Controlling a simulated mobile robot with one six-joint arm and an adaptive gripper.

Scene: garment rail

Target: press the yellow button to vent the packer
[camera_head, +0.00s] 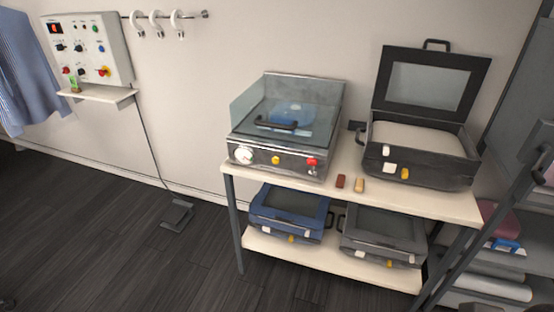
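A packer (290,122) with a metal body and a clear lid, which looks shut, stands on the left of the table top. A blue item (291,111) shows through the lid. Its front panel has a white dial on the left, the yellow button (276,160) in the middle and a red button (312,162) on the right. Nothing covers the yellow button. My gripper is not in view.
A dark case (420,140) with its lid up stands on the table (335,200) at right. Two small blocks (340,181) lie between it and the packer. Closed cases (290,212) sit on the lower shelf. A control box (88,50) hangs at left.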

